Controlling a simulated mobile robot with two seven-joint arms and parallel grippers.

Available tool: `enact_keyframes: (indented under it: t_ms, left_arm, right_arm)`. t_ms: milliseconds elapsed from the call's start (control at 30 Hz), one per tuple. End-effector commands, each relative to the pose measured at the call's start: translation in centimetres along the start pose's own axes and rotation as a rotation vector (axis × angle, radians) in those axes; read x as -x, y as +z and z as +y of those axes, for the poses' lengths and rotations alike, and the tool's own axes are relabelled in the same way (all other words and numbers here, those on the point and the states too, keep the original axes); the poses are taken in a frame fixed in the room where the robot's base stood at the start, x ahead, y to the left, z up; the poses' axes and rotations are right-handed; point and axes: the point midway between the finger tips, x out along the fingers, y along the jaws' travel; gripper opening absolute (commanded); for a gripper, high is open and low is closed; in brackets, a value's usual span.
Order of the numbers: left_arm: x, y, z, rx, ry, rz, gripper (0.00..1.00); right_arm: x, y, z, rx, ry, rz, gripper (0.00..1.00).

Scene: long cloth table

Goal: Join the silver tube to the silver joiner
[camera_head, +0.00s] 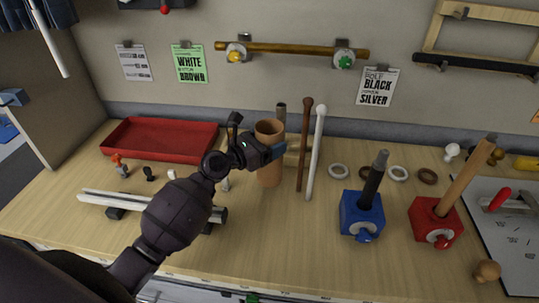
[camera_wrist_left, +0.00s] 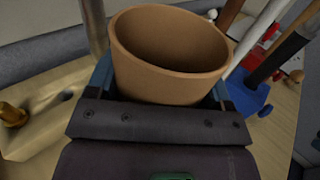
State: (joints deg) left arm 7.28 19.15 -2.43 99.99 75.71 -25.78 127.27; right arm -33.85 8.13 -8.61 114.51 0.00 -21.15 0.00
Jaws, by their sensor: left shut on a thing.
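My left gripper (camera_head: 272,150) is shut on a terracotta-coloured open cup (camera_head: 268,170) standing on the table. In the left wrist view the jaws of the left gripper (camera_wrist_left: 165,85) lie on both sides of the cup (camera_wrist_left: 165,60), which looks empty. A grey, silver-looking tube (camera_head: 281,112) stands upright just behind the cup, its lower part hidden; it also shows in the left wrist view (camera_wrist_left: 95,25). My right gripper is not in view.
A brown pole (camera_head: 305,140) and a white pole (camera_head: 316,155) stand close right of the cup. A blue clamp block (camera_head: 360,215) holds a black pole; a red one (camera_head: 434,222) holds a wooden pole. A red tray (camera_head: 160,139) and a metal rail (camera_head: 125,201) are left.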

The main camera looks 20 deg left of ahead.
Motion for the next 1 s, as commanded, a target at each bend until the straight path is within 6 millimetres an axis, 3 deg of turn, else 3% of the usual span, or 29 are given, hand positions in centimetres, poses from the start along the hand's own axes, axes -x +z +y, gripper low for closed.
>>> enact_keyframes:
  t_ms: [100,200,700,733,900,1000]
  left_arm:
    - [0.0,-2.4,0.0,0.003,0.000,0.005,0.38]
    - [0.0,-3.5,0.0,0.003,0.000,0.004,0.38]
    - [0.0,-4.0,0.0,0.002,0.000,0.002,0.38]
    - [0.0,-4.1,0.0,0.002,0.000,0.002,0.76]
    - [0.0,-4.0,0.0,0.002,0.000,0.002,1.00]
    - [0.0,-4.0,0.0,0.002,0.000,0.002,1.00]
  right_arm:
    - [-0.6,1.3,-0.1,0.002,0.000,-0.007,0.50]
    - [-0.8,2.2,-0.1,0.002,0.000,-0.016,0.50]
    - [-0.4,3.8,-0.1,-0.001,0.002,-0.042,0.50]
    - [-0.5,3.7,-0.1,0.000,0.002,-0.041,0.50]
    - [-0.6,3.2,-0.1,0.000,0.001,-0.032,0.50]
    - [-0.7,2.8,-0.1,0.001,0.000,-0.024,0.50]
